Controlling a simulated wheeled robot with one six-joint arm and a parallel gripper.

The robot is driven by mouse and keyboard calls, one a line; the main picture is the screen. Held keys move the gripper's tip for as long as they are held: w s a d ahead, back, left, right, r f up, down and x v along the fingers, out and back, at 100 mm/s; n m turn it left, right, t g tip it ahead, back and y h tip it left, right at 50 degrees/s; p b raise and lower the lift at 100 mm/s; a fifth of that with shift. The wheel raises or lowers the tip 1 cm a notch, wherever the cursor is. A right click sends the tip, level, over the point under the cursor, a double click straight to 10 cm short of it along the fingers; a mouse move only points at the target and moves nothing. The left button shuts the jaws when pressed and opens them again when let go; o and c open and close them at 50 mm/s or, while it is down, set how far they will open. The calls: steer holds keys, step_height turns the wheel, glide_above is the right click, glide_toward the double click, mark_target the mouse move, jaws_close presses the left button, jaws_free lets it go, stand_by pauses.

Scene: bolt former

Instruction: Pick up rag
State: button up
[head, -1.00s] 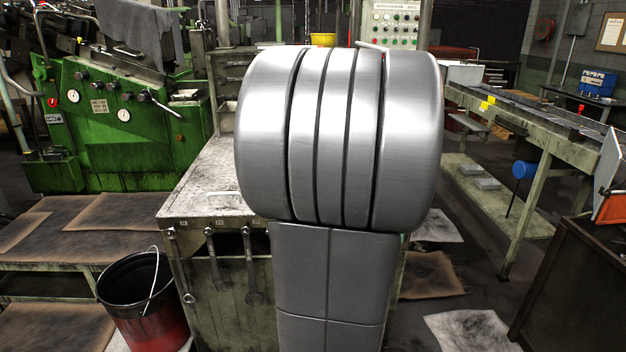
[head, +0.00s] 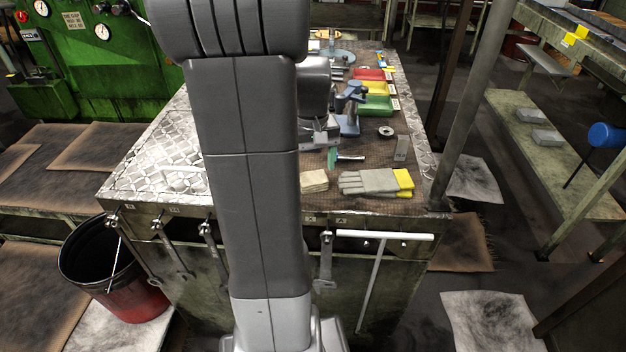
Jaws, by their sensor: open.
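A folded beige cloth, which looks like the rag (head: 314,181), lies on the workbench near its front edge, just right of my arm. My gripper (head: 320,138) is partly visible above the bench, behind the rag and apart from it. It is open with nothing seen between its fingers. My arm hides part of the gripper and the bench to the left of the rag.
Grey gloves with yellow cuffs (head: 376,183) lie right of the rag. A blue vise (head: 349,120), a tape roll (head: 386,132) and coloured bins (head: 375,106) stand behind. Wrenches (head: 326,262) hang on the bench front. A bucket (head: 105,270) stands at left.

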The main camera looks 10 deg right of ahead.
mark_target(312, 174)
steer(key=shift+w+f, duration=0.1)
steer(key=shift+f, duration=1.4)
steer(key=shift+c, duration=0.2)
steer(key=c, duration=0.7)
step_height(312, 174, up, 10)
